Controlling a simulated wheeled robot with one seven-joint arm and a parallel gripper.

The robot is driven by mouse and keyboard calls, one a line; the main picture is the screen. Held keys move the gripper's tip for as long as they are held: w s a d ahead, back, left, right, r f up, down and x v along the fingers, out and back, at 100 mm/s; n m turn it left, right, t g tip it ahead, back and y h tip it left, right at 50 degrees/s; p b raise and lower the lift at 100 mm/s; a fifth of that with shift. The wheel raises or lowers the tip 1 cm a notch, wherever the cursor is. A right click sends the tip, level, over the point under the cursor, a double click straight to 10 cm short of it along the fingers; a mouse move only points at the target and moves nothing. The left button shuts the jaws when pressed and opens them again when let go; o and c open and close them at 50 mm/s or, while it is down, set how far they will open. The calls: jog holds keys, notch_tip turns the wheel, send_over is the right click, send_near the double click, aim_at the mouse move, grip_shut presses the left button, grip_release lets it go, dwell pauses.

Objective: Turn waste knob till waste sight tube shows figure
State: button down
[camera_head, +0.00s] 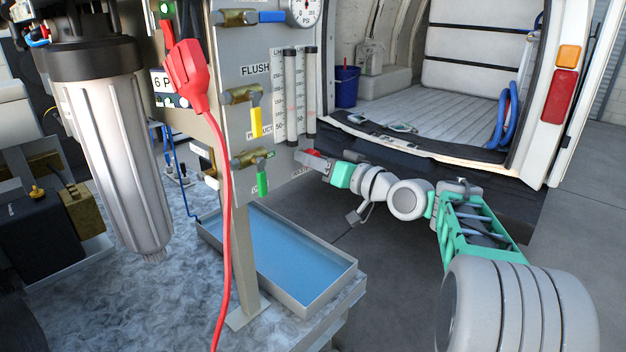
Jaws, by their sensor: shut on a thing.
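Two upright sight tubes, a left one (291,95) and a right one (311,92), stand side by side on the panel's right part, with printed scales. I cannot read which is the waste tube, nor a clear liquid level in either. A red knob (313,152) sits below the tubes at the panel's lower right edge, mostly hidden by my gripper. I take it for the waste knob, but its label is too small to read. My gripper (308,158) reaches in from the right and is shut on this knob.
The panel (262,55) carries a blue-handled valve (270,16), a yellow-handled valve (255,121), a green-handled valve (262,183) and a gauge (304,10). A red plug and cable (187,75) hang left. A water tray (330,295) lies below. An open van (440,115) stands behind.

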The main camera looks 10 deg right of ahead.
jog(key=shift+f+n+b, duration=0.25)
jog(key=shift+n+b, duration=0.75)
jog(key=shift+b, duration=0.8)
jog(key=shift+r, duration=0.25)
jog(key=c, duration=0.9)
grip_release()
jog(key=shift+n, duration=0.3)
jog(key=b+v, duration=0.2)
jog(key=v, duration=0.6)
jog(key=shift+w, duration=0.1)
